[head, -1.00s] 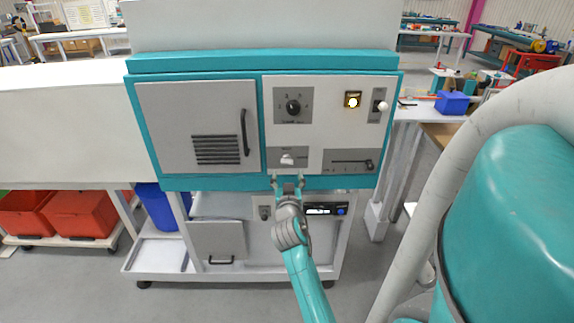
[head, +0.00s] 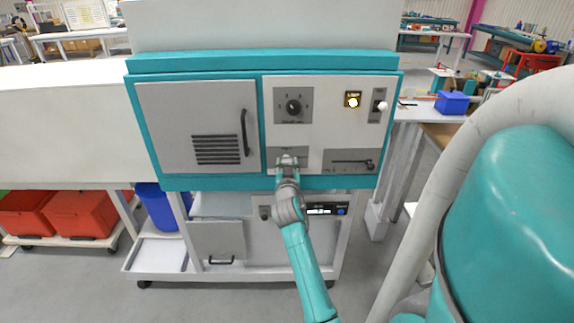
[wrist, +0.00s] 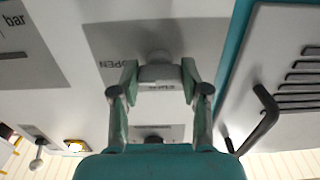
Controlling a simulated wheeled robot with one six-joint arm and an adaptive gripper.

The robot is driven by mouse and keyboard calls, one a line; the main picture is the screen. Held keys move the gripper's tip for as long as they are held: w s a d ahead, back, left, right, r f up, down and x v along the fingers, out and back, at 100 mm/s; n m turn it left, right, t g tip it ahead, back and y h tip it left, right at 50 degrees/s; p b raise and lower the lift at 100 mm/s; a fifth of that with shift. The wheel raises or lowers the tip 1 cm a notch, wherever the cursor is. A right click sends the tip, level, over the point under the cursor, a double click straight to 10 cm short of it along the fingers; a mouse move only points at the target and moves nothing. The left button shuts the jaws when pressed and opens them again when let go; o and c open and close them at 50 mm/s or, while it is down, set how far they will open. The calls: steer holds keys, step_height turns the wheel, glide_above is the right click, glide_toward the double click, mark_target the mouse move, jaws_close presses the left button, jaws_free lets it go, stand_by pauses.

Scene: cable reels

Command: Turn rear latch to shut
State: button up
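The latch (wrist: 160,73) is a pale knob on a grey plate (wrist: 105,38) low on the white panel. In the wrist view the plate is upside down and reads OPEN beside the knob; a second word below it is partly hidden. My gripper (head: 289,160) is at the latch, coming from below in the head view. In the wrist view its two fingers (wrist: 160,78) stand on either side of the knob, very close to it. I cannot tell whether they press on it. In the head view the gripper mostly hides the knob, so its turn angle is unclear.
Near the latch are a rotary dial (head: 293,107), a lamp button (head: 352,100), a toggle with a white ball (head: 382,106) and a slider (head: 352,162). A door with a black handle (head: 245,132) is to the left.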

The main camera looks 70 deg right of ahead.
steer(key=c, duration=0.4)
steer(key=shift+n, duration=0.4)
steer(key=n, duration=0.3)
steer(key=shift+n, duration=0.4)
steer(key=n, duration=0.3)
steer(key=shift+n, duration=0.3)
steer(key=n, duration=0.5)
steer(key=shift+n, duration=2.4)
